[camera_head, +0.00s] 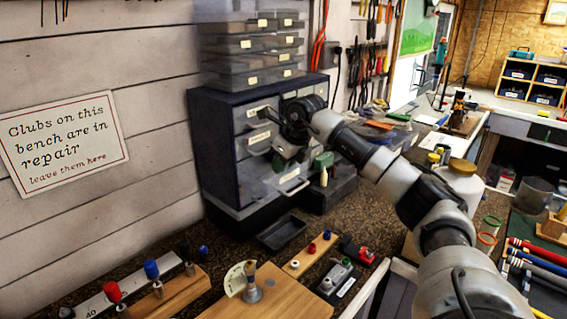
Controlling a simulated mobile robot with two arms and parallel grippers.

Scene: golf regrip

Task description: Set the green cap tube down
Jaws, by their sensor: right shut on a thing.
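My right gripper (289,158) is in front of the grey drawer cabinet, with its fingers pointing down. My left gripper is not in view.
The drawer cabinet (225,150) stands close behind the gripper. A black tray (281,233) lies on the speckled bench below. Wooden blocks with coloured pegs (163,295) and a wooden board (270,300) fill the front. A white jar (462,182) is right of my arm.

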